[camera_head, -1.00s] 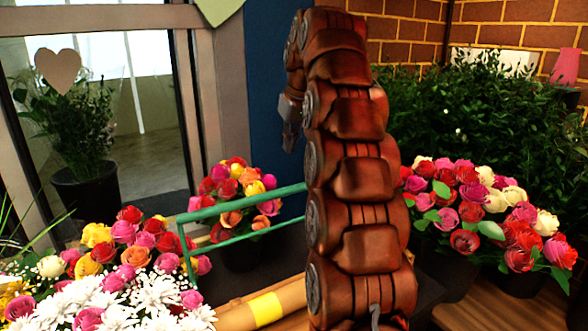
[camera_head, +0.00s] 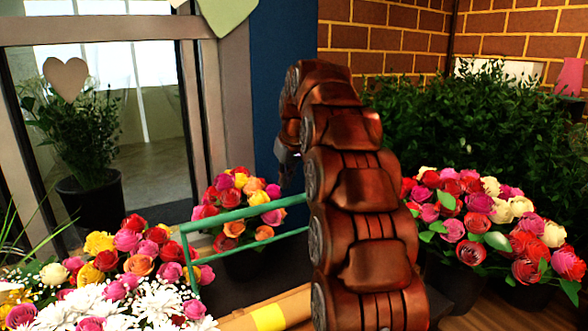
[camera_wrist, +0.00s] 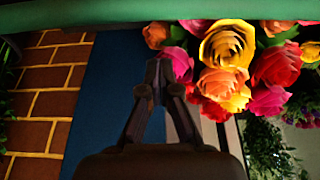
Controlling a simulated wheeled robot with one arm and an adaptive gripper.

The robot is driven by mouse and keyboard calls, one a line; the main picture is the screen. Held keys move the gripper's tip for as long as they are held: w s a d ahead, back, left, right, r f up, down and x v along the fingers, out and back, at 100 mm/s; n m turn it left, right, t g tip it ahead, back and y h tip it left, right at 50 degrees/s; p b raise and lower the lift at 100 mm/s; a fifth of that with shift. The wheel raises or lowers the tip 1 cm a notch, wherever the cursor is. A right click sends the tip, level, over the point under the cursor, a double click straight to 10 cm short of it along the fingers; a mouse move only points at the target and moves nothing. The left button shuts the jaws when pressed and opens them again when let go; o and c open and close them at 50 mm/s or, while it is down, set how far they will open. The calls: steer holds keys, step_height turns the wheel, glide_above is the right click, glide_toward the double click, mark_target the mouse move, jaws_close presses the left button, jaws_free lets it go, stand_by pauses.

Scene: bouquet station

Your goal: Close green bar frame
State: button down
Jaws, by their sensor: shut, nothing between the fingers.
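The green bar frame (camera_head: 250,212) stands raised in the head view, with its left upright and two rails showing. Its right end is hidden behind my arm. In the wrist view a green bar (camera_wrist: 140,14) runs across the top, beyond my fingertips. My gripper (camera_wrist: 158,65) is shut and empty, its fingertips below the bar in that view and apart from it. In the head view my gripper (camera_head: 281,158) is small and partly hidden by my arm, above the upper rail.
A rose bouquet (camera_head: 237,205) stands behind the frame and shows close up in the wrist view (camera_wrist: 225,60). Mixed flowers (camera_head: 110,275) fill the front left. More roses (camera_head: 475,215) stand to the right. A wrapped roll with a yellow band (camera_head: 268,317) lies in front.

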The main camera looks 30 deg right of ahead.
steer(key=shift+s+a+f+p, duration=0.1)
steer(key=shift+s+f+p, duration=0.1)
steer(key=shift+s, duration=0.4)
steer(key=shift+s+f+p, duration=0.15)
steer(key=shift+s+p, duration=0.05)
steer(key=shift+s, duration=0.45)
steer(key=shift+s+a+f+p, duration=0.1)
steer(key=shift+s+f+p, duration=0.1)
steer(key=shift+s, duration=0.4)
